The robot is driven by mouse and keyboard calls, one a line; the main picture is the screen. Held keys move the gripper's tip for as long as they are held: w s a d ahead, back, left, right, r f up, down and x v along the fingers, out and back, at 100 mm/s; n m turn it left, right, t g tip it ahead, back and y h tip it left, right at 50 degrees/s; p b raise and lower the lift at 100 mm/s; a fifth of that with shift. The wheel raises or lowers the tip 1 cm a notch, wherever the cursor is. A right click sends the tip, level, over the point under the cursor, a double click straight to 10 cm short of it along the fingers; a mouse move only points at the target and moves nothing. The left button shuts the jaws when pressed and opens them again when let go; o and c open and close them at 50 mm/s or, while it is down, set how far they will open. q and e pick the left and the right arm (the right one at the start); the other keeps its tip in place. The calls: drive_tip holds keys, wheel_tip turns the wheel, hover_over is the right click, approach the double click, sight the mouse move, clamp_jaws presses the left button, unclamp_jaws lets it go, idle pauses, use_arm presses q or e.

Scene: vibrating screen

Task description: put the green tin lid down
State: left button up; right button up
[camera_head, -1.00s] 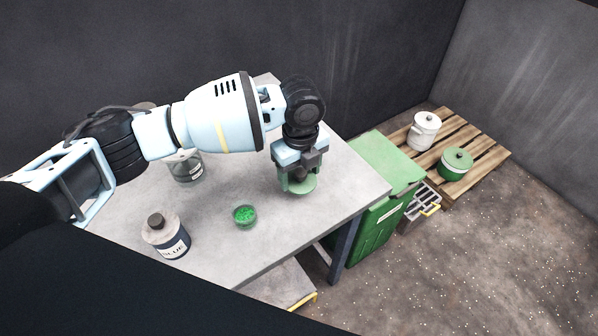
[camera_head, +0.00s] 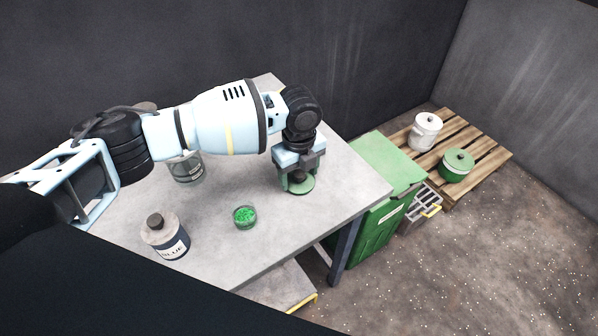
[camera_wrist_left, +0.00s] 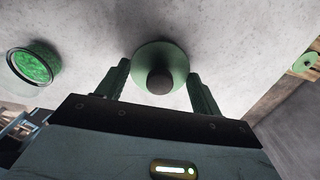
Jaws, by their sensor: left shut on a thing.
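The green tin lid (camera_head: 301,188) is a round green disc with a dark knob, low at the worktable's (camera_head: 330,205) right part. My left gripper (camera_head: 297,176) points down over it and is shut on its knob. In the left wrist view the lid (camera_wrist_left: 160,52) shows between the two fingers (camera_wrist_left: 160,85), with the knob facing me. The lid looks level and at or very close to the tabletop; I cannot tell whether it touches. My right gripper is not in view.
A glass dish of green granules (camera_head: 245,217), a tin labelled BLUE (camera_head: 168,237) and a glass jar (camera_head: 187,169) stand left of the lid. A green bin (camera_head: 375,225) stands beyond the table's right edge. A pallet (camera_head: 485,150) holds white (camera_head: 425,132) and green (camera_head: 456,167) lidded pots.

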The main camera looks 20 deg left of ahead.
sight(299, 173)
use_arm(q)
drive_tip(key=shift+f, duration=0.1)
drive_tip(key=shift+f, duration=0.1)
drive_tip(key=o, duration=0.9)
drive_tip(key=shift+o, duration=0.2)
wheel_tip(299, 173, up, 12)
drive_tip(key=shift+r+p, duration=0.2)
drive_tip(key=shift+p, duration=0.2)
